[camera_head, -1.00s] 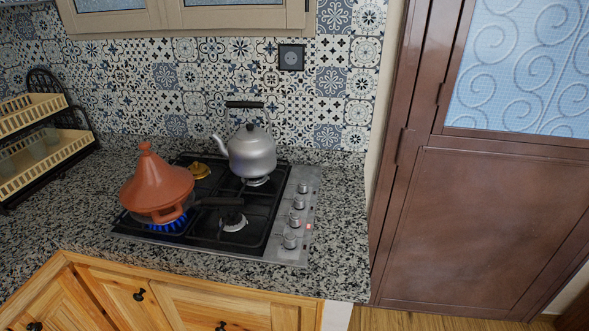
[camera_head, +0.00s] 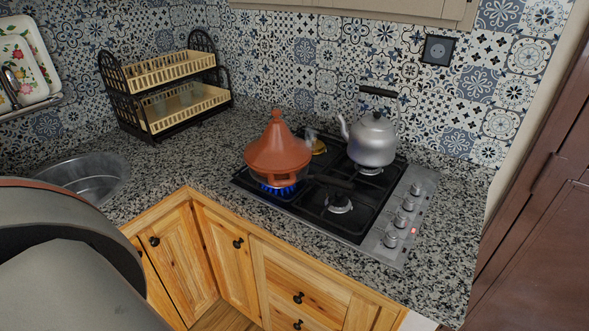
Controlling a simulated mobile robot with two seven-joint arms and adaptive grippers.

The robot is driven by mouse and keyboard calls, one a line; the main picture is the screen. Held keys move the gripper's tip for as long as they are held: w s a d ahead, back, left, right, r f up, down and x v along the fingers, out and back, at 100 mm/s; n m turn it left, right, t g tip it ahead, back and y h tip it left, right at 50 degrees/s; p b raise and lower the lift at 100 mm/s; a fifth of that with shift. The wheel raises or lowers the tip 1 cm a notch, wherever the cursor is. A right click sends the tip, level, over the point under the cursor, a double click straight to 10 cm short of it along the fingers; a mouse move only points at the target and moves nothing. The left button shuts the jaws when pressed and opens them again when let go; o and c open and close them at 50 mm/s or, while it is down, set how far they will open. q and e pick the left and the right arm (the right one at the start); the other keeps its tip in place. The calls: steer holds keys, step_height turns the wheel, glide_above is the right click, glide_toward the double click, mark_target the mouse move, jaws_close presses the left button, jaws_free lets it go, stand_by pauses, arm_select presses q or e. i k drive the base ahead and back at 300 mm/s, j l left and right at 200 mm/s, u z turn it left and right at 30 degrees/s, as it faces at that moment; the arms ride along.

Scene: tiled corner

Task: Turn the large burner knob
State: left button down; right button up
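The gas hob (camera_head: 318,222) is set in the granite counter. Several silver burner knobs stand in a row on its right steel strip; the front one (camera_head: 391,239) is beside a small red light, and others (camera_head: 400,219) sit behind it. I cannot tell from their size which belongs to the large burner. A blue flame burns under the terracotta tagine (camera_head: 277,154) at the front left. A grey kettle (camera_head: 372,140) stands on the back right burner. A dark grey rounded part of mine fills the lower left. Neither gripper shows.
A two-tier dish rack (camera_head: 172,110) stands on the counter at the back left, with a round metal sink (camera_head: 90,178) in front of it. Wooden cabinets (camera_head: 275,275) are below the counter. A brown door (camera_head: 540,230) is at the right.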

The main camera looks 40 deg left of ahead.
mark_target(399, 223)
steer(key=l+u, duration=0.15)
steer(key=u, duration=0.2)
steer(key=k+l+u, duration=0.1)
steer(key=u, duration=0.3)
steer(key=k+l+u, duration=0.1)
steer(key=u, duration=0.25)
steer(key=k+l+u, duration=0.15)
steer(key=k, duration=0.25)
steer(key=k+l+u, duration=0.1)
steer(key=k+l, duration=0.2)
steer(key=k+l+u, duration=0.15)
steer(key=k, duration=0.35)
